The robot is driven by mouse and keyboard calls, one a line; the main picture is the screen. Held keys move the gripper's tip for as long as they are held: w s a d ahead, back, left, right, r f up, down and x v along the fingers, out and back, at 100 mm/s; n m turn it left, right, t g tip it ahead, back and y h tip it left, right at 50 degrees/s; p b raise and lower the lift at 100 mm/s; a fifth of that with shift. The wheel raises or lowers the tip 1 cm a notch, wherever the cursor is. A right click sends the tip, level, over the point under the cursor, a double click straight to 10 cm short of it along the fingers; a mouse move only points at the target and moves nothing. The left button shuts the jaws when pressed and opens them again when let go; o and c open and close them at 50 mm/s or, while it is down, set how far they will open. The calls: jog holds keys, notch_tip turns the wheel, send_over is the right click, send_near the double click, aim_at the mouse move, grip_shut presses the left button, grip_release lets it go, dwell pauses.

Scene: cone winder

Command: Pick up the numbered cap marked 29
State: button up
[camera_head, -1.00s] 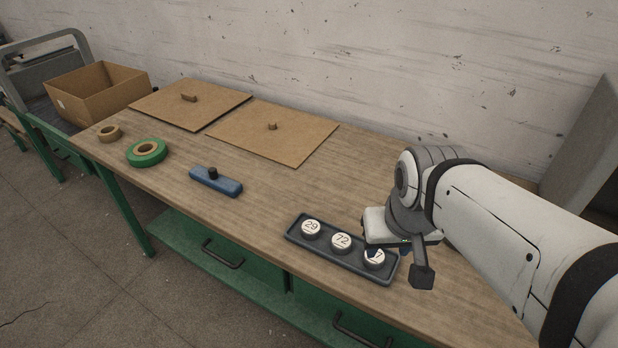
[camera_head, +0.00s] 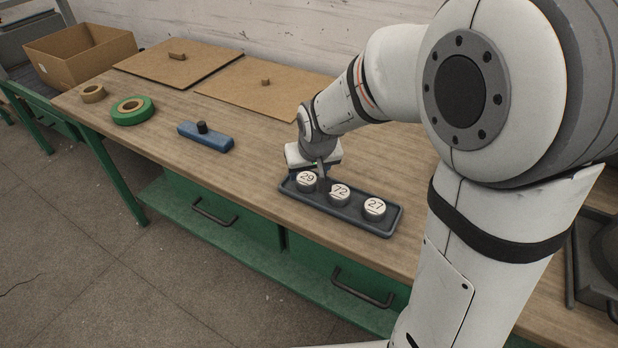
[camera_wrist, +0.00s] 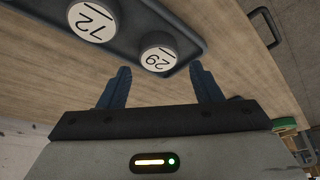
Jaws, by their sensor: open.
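The cap marked 29 (camera_head: 306,181) is a round cap with a white top and dark number, at the left end of a dark grey tray (camera_head: 350,221). Beside it in the tray sit the cap marked 72 (camera_head: 340,194) and the cap marked 27 (camera_head: 374,208). In the wrist view the cap 29 (camera_wrist: 158,55) lies just beyond my fingertips, roughly between their lines, and the cap 72 (camera_wrist: 92,22) is to its left. My gripper (camera_wrist: 160,78) is open and empty, its two blue fingers apart. In the head view it is at the tray's left end, its fingers partly hidden.
A blue block with a black knob (camera_head: 205,136), a green tape roll (camera_head: 132,110) and a brown tape roll (camera_head: 93,93) lie to the left on the wooden table. Two brown boards (camera_head: 262,92) lie behind. A cardboard box (camera_head: 80,54) stands far left. Bare tabletop lies between block and tray.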

aim_at(307, 179)
jog(key=shift+x, duration=2.8)
jog(key=shift+w+d, duration=0.1)
jog(key=shift+r, duration=0.1)
jog(key=c, duration=0.7)
